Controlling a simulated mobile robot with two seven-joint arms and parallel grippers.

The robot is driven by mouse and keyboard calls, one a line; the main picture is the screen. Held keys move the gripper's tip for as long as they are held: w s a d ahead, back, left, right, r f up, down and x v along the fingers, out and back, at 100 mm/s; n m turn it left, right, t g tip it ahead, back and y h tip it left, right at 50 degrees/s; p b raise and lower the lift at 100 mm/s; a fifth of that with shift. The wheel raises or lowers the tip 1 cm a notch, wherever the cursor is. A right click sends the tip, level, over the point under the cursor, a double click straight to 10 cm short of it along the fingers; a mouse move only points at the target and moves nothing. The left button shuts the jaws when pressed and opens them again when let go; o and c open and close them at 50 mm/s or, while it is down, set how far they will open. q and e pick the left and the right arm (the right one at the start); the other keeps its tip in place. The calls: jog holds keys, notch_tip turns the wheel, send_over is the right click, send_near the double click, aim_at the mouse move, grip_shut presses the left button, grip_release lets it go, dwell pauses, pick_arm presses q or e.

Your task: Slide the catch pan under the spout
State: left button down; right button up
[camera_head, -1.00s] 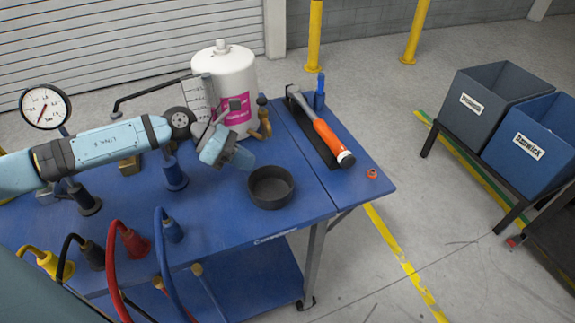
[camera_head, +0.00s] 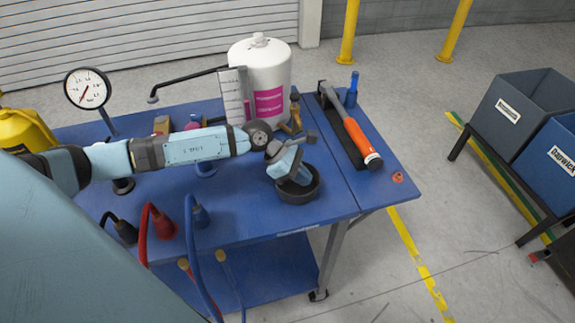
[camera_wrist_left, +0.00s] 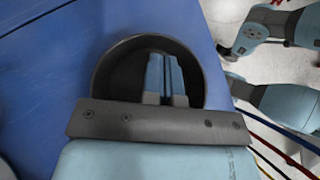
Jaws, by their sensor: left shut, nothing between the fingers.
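The catch pan (camera_head: 308,193) is a round black dish on the blue table, near the front right of its main top. My left gripper (camera_head: 298,178) points down over it with its fingertips inside the rim. In the left wrist view, the shut fingers (camera_wrist_left: 165,75) lie across the pan's opening, and the pan (camera_wrist_left: 110,72) surrounds them; nothing is between them. Whether they touch the wall or floor is unclear. A brass tap-like spout (camera_head: 295,110) stands beside the white tank (camera_head: 262,70), behind the pan. My right gripper does not show.
Hose plugs (camera_head: 199,215) stand front left. A gauge (camera_head: 87,88) stands at left. The table surface in front of the tank is partly clear.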

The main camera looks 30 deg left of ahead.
pick_arm(q)
jog(key=shift+w+d, duration=0.2)
jog(key=shift+d, duration=0.4)
jog(key=shift+d, duration=0.3)
jog(key=d, duration=0.1)
jog(key=w+d, duration=0.1)
jog(key=d, duration=0.1)
jog(key=d+b, duration=0.1)
jog(key=d, duration=0.1)
jog(key=shift+w, duration=0.4)
jog(key=shift+a, duration=0.1)
